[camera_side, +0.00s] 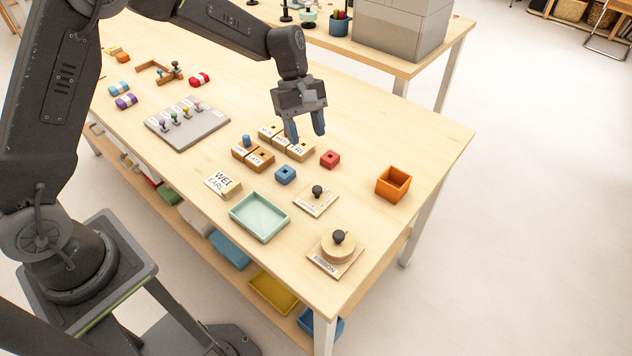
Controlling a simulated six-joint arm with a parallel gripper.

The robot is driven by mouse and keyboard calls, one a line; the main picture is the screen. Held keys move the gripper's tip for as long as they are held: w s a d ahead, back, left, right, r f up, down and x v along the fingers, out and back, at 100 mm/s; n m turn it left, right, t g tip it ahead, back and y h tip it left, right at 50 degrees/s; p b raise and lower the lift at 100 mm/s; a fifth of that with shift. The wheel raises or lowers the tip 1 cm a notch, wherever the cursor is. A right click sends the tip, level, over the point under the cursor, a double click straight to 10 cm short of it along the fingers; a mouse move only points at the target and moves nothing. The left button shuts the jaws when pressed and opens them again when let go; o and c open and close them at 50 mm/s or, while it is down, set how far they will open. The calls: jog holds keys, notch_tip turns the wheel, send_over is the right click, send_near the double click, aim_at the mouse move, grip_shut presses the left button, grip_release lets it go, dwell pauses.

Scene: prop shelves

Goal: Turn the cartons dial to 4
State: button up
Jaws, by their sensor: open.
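No dial labelled cartons can be made out in the side view. A round wooden dial (337,247) with a black knob stands on a square base near the table's front right corner. Its front label seems to read "RIBBON". A flat pale plate (314,202) with a black knob (317,190) lies behind it; its small label is unreadable, and I cannot tell whether it is a dial. My gripper (307,130) is open and points down, with blue fingertips. It appears above or near the small wooden label blocks (272,155), apart from both knobs, and seems empty.
A grey panel (188,124) with several coloured levers is at left.

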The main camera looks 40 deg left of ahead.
aim_at(317, 188)
jog(key=x, duration=1.2)
jog(key=shift+s+f, duration=0.1)
jog(key=shift+f, duration=0.2)
jog(key=c, duration=0.9)
